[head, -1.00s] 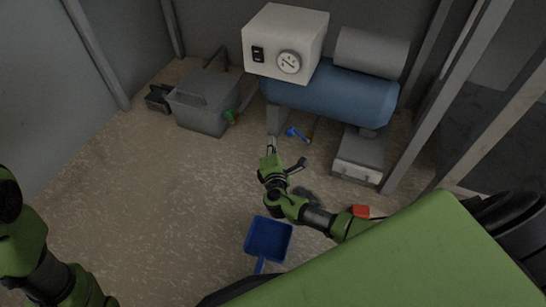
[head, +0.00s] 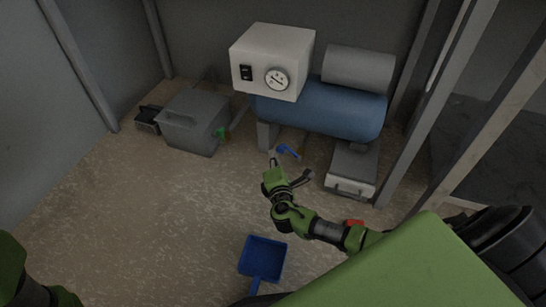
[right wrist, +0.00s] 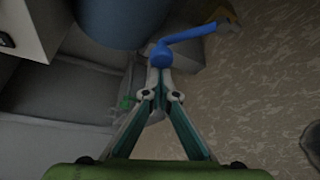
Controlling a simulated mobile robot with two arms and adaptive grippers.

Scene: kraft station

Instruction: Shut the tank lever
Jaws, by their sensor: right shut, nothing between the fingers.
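The blue tank (head: 325,108) lies on its side under a white box with a gauge. A small blue lever (head: 288,151) is low beneath the tank, near its left foot. In the right wrist view the lever (right wrist: 190,36) has a round hub and a bent handle reaching up to the right. My right gripper (head: 272,155) is shut and empty, just left of the lever. In the right wrist view its fingertips (right wrist: 160,78) meet just below the hub; I cannot tell if they touch it. My left gripper is not in view; only part of that arm shows.
A grey bin (head: 194,122) with a green piece (head: 221,133) stands left of the tank. A grey toolbox (head: 350,171) sits to the right. A blue dustpan (head: 262,257) and a red item (head: 354,223) lie on the floor. The left floor is clear.

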